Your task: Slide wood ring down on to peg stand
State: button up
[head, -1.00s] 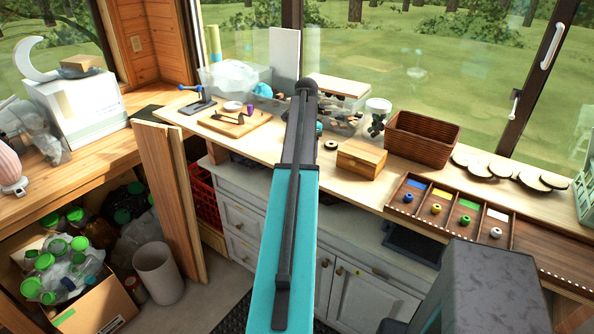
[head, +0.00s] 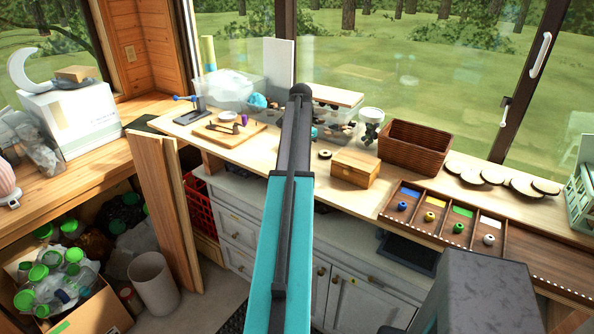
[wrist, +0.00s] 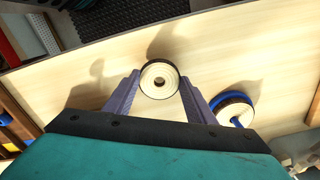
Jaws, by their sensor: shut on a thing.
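The wood ring (wrist: 148,82) is pale, with a dark rim and a dark centre hole. In the wrist view it sits between the fingertips of my gripper (wrist: 160,87), which is shut on its sides above the pale counter. In the head view my arm hides the gripper and held ring.
On the counter (head: 210,158) stand a wooden box (head: 355,168), a brown basket (head: 415,146), a cutting board (head: 232,130) and a blue-handled clamp (head: 197,106). A divided tray (head: 447,217) is at the right.

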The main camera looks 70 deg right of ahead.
jog(key=shift+r+p, duration=1.35)
jog(key=shift+r, duration=1.1)
jog(key=w+a+f+n+b, duration=0.2)
jog(key=w+a+f+n, duration=0.1)
jog(key=w+a, duration=0.75)
jog(key=w+a+f+n+b, duration=0.2)
jog(key=w+a+n, duration=0.1)
jog(key=w+a, duration=0.8)
jog(key=w+a+f+n+b, duration=0.2)
jog(key=w+a+f+n, duration=0.15)
jog(key=w+a, duration=0.7)
jog(key=w+a+f+n+b, duration=0.1)
jog(key=w+a+f+n, duration=0.1)
jog(key=a, duration=1.1)
jog(key=w+a+f+n+b, duration=0.2)
jog(key=w+a+n, duration=0.2)
jog(key=a, duration=1)
jog(key=w+a+f+n+b, duration=0.2)
jog(key=w+a+f+n, duration=0.1)
jog(key=a, duration=1)
jog(key=shift+w+a+n, duration=0.15)
jog(key=shift+a+n, duration=0.15)
jog(key=shift+n, duration=0.25)
jog(key=shift+r, duration=0.1)
